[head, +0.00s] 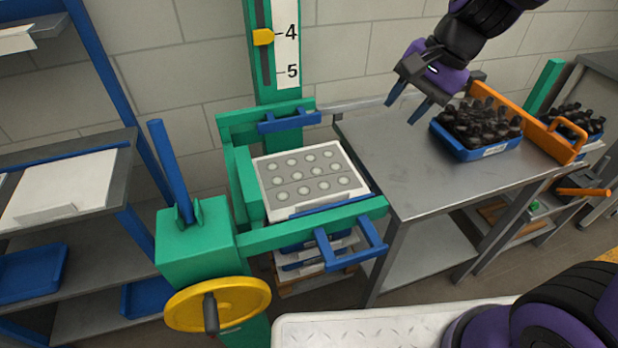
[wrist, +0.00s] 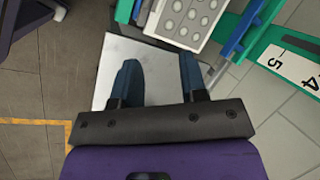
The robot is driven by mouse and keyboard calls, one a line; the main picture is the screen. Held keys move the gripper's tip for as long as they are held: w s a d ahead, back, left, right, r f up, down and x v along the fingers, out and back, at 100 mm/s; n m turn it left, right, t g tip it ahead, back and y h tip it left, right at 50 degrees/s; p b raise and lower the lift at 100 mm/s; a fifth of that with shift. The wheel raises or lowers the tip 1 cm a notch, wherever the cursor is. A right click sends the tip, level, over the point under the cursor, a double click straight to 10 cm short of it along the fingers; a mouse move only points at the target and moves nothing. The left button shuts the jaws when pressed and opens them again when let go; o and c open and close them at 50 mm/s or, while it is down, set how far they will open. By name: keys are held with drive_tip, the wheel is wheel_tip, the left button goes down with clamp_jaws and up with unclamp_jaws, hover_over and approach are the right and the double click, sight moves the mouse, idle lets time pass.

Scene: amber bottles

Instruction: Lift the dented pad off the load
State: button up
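A pale pad (head: 312,178) with rows of round dents lies on top of the load inside the green lift frame. Stacked blue trays with pale layers (head: 310,250) show below it. The pad also shows at the top of the wrist view (wrist: 188,18), partly cut off. My gripper (head: 408,104) is above the back of the grey metal table, right of the pad and apart from it. In the wrist view my gripper (wrist: 160,80) has its two blue fingers spread, with nothing between them.
A blue tray of dark bottles (head: 478,145) stands on the grey table (head: 410,175), beside an orange rail (head: 530,122). Blue handles (head: 350,243) and green bars surround the pad. A yellow handwheel (head: 217,304) is at front left. A shelf with a white sheet (head: 62,183) is at left.

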drive_tip(key=w+a+f+m+g, duration=0.2)
drive_tip(key=w+a+f+m, duration=0.3)
drive_tip(key=f, duration=0.5)
drive_tip(key=m, duration=0.2)
approach(323, 198)
drive_tip(key=f, duration=0.1)
drive_tip(key=a+f, duration=0.1)
drive_tip(key=f, duration=0.1)
drive_tip(key=shift+w+a+f, duration=0.25)
drive_tip(key=shift+w+a, duration=0.05)
drive_tip(key=shift+a, duration=0.05)
drive_tip(key=shift+s+x, duration=0.2)
drive_tip(key=shift+x, duration=1.4)
drive_tip(key=shift+s+x, duration=0.2)
drive_tip(key=shift+x, duration=1.45)
drive_tip(key=shift+d, duration=0.2)
clamp_jaws()
